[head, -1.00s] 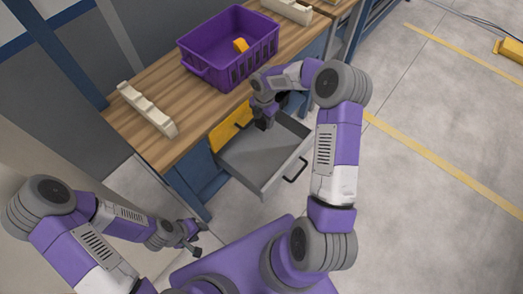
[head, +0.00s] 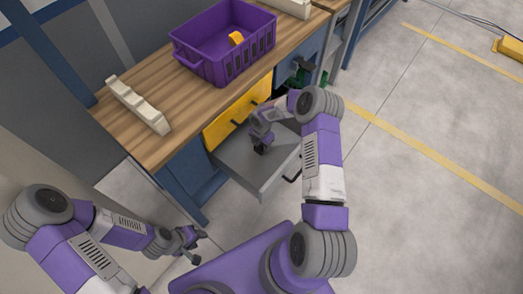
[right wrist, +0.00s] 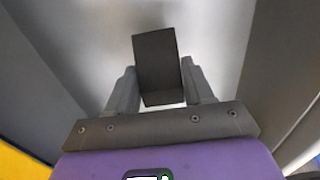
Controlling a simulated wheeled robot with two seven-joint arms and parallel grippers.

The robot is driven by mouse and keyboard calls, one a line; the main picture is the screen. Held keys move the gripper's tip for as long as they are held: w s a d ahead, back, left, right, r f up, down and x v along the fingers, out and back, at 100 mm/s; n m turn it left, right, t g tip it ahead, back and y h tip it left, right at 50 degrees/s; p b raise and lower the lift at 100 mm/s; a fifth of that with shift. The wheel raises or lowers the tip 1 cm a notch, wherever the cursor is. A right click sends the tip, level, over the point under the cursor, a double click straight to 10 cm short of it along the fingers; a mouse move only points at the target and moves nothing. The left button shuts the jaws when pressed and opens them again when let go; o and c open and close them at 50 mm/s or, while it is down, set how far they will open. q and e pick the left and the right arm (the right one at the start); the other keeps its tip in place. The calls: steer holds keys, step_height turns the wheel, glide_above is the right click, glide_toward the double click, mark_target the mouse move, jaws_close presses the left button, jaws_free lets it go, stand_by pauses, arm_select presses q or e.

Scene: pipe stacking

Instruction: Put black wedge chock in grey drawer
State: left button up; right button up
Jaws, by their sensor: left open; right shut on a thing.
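The black wedge chock (right wrist: 157,62) is between the fingers of my right gripper (right wrist: 160,85) in the right wrist view. My right gripper is shut on it. In the head view my right gripper (head: 260,145) holds the dark chock over the open grey drawer (head: 232,160). Grey drawer walls and floor surround the chock in the right wrist view. I cannot tell whether the chock touches the drawer floor. My left gripper (head: 193,247) is open and empty, low at the left, apart from the bench.
A purple crate (head: 225,45) with an orange item (head: 236,38) stands on the wooden bench (head: 185,95). A cream rack (head: 139,105) lies near the bench's left end. A yellow drawer front (head: 235,115) is above the grey drawer.

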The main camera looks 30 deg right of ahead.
mark_target(261, 149)
steer(key=shift+f+b, duration=0.5)
steer(key=shift+f, duration=1.3)
steer(key=shift+f, duration=0.2)
steer(key=o, duration=1.1)
step_height(261, 149, up, 12)
steer(key=p, duration=0.4)
steer(key=shift+r, duration=0.2)
